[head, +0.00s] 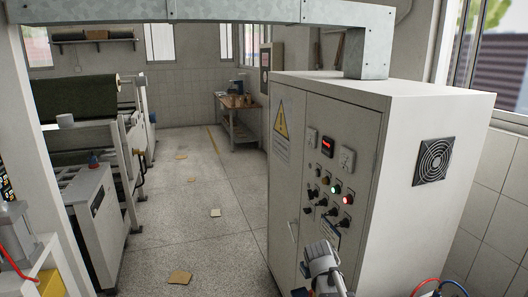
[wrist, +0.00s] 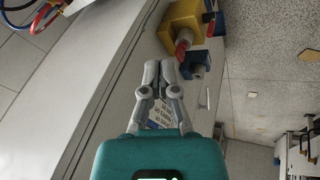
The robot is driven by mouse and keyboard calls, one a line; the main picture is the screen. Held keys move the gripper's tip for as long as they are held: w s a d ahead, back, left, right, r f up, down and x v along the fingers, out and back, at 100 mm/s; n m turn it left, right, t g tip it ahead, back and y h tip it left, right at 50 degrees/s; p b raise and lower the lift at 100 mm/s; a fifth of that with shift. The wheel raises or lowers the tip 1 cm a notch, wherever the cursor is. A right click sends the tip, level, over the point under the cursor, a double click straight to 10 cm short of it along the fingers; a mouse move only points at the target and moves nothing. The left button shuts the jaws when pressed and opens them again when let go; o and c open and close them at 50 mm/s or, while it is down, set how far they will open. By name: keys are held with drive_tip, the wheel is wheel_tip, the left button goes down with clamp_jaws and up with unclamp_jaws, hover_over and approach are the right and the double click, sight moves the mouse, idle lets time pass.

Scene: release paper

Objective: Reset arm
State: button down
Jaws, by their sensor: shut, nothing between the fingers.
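My gripper (wrist: 160,70) is in the middle of the wrist view, with its two grey fingers together and nothing between them. Its teal body fills the bottom of that view. I cannot tell whether the fingertips touch anything. In the head view, grey jointed parts, which seem to be my arm's end, show at the bottom in front of the grey control cabinet (head: 430,115).
The cabinet front has several switches and lights, with a lit red button (head: 348,199). A machine with a dark roll (head: 75,105) stands at the left. A small table (head: 238,103) is at the back. The speckled floor between is mostly open, with several paper scraps such as one (head: 180,278).

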drive_tip(key=s+a+f+g+y, duration=0.1)
drive_tip(key=s+a+y, duration=0.1)
drive_tip(key=s, duration=0.4)
drive_tip(key=s+a+f+n+g+y, duration=0.1)
drive_tip(key=s+a+f+g+y, duration=0.1)
drive_tip(key=s, duration=0.4)
drive_tip(key=shift+s+a+b, duration=0.35)
drive_tip(key=shift+a+b, duration=0.1)
drive_tip(key=shift+a, duration=0.05)
drive_tip(key=shift+f, duration=0.1)
